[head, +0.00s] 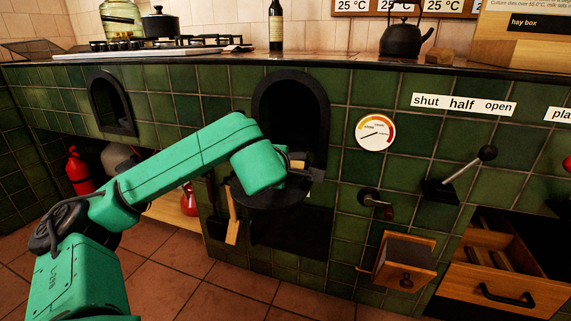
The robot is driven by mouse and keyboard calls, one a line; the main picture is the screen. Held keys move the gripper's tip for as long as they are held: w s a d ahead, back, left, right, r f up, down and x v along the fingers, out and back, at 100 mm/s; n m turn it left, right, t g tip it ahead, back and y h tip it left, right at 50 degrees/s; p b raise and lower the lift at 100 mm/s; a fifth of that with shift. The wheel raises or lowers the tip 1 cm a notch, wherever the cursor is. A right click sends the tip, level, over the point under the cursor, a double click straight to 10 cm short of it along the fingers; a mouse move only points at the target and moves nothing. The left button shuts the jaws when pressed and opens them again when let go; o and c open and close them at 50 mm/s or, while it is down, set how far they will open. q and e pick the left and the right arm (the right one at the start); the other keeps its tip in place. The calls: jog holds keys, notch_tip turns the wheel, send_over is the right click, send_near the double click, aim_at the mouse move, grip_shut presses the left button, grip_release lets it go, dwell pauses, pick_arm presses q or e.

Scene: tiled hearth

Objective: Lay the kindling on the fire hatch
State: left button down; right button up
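The fire hatch is a dark arched opening (291,110) in the green tiled front, with a round black ledge (268,198) below it. My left arm reaches in from the left, and my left gripper (306,174) is at the mouth of the hatch, just above the ledge. A small pale wooden piece (297,164) shows beside the gripper. The wrist hides most of the fingers, so I cannot tell whether they are shut on it. A longer wooden stick (233,219) slants down at the ledge's left side. Wooden pieces (500,257) lie in the open drawer at right. My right gripper is not in view.
A small wooden drawer (405,262) juts out below a crank (375,203). A lever (463,174) sticks out under the "shut half open" label (464,104). A dial (375,132) is right of the hatch. A red extinguisher (78,171) stands at left. The floor in front is clear.

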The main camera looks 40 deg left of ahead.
pick_arm(q)
jog(key=shift+f, duration=0.1)
dwell(0.3)
jog(key=c, duration=0.7)
grip_release()
jog(key=shift+s+d+f, duration=0.1)
jog(key=shift+f, duration=0.05)
